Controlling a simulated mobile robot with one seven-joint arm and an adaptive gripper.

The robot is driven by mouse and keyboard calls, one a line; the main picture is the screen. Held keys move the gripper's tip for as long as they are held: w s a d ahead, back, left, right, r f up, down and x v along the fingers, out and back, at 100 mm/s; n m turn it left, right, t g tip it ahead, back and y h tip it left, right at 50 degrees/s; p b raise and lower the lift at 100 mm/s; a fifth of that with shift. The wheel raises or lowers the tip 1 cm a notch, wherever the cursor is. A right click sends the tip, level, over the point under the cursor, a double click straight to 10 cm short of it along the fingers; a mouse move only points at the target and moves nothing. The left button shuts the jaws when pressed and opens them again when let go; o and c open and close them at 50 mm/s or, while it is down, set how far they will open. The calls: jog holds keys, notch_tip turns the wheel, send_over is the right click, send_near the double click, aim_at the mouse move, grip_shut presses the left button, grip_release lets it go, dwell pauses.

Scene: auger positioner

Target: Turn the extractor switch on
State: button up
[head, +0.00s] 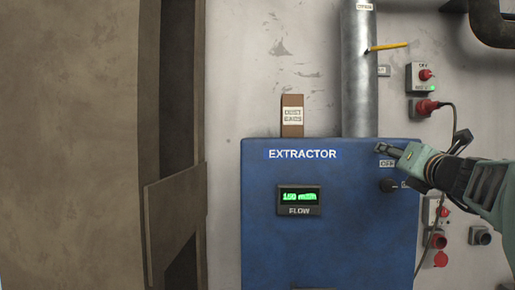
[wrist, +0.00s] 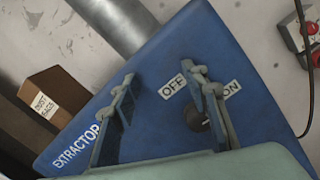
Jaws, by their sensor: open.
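The extractor is a blue cabinet (head: 340,240) with an EXTRACTOR label and a lit green FLOW display (head: 299,197). In the wrist view the switch (wrist: 197,120) lies partly behind my right finger, between the OFF label (wrist: 173,87) and the ON label (wrist: 228,90). Which way it points is unclear. My gripper (head: 388,150) is open and empty, in front of the cabinet's upper right corner. In the wrist view its fingers (wrist: 162,78) are spread wide, the switch nearer the right one.
A grey duct (head: 358,80) rises behind the cabinet, with a yellow pencil-like lever (head: 386,47) on it. A brown dust bags box (head: 292,118) stands on top. Red switches and plugs (head: 425,75) with a cable are on the wall at right. A brown panel (head: 70,140) fills the left.

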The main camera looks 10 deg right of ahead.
jog(key=shift+r, duration=1.2)
